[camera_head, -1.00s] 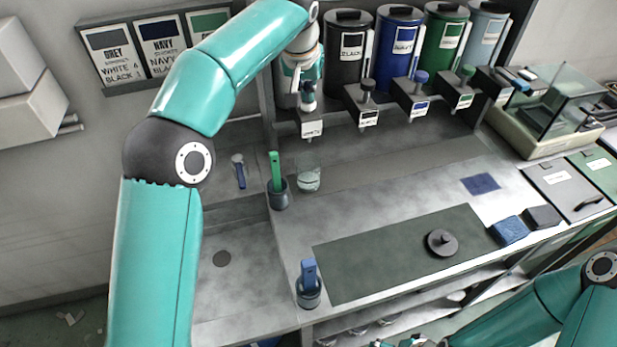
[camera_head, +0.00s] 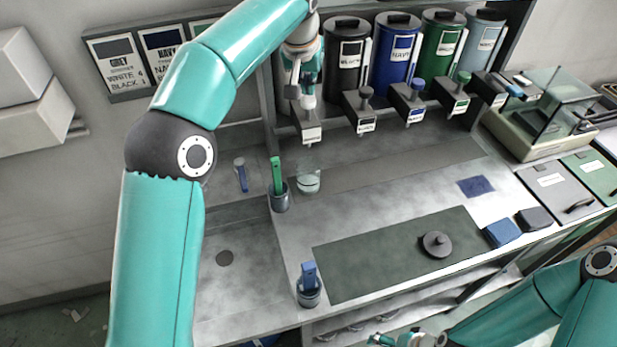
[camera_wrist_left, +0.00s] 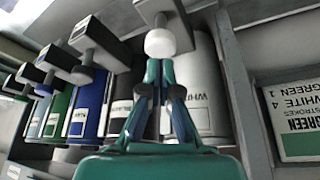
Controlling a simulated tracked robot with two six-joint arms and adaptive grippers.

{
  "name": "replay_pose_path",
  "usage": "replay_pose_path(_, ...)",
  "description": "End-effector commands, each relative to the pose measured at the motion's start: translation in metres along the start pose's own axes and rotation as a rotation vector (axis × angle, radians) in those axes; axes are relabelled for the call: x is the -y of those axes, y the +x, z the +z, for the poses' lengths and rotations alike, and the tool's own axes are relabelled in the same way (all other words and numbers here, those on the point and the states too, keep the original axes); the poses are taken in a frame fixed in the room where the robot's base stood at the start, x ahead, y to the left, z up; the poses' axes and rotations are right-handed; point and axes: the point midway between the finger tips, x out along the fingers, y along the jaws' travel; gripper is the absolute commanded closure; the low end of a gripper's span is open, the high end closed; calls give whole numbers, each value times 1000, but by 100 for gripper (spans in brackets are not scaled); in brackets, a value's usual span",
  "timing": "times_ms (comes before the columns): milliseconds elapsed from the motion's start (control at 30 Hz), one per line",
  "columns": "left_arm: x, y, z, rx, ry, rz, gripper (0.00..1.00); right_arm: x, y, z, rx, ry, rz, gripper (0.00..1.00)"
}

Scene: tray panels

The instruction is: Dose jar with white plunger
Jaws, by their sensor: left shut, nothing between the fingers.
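The glass jar (camera_head: 308,182) stands on the counter below the white dispenser (camera_head: 312,134), with a pale layer low in it. The white plunger (camera_wrist_left: 160,42) shows as a round white knob in the left wrist view, in front of the canister labelled WHITE (camera_wrist_left: 203,85). My right gripper (camera_head: 408,340) is partly cut off at the bottom edge.
Black (camera_head: 347,62), navy (camera_head: 396,48), green and grey-blue canisters stand to the right. A cup (camera_head: 279,200) with a green-handled tool is beside the jar. A dark lid (camera_head: 437,245) lies on the green mat (camera_head: 370,265). A balance (camera_head: 535,135) stands at the right.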

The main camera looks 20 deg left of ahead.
Motion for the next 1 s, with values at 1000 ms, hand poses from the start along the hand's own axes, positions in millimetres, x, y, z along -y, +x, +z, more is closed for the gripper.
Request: replay_pose_path(1000, 0, 12, 5, -2, 0, 0, 100, -4, 10, 0, 0, 0, 0, 3)
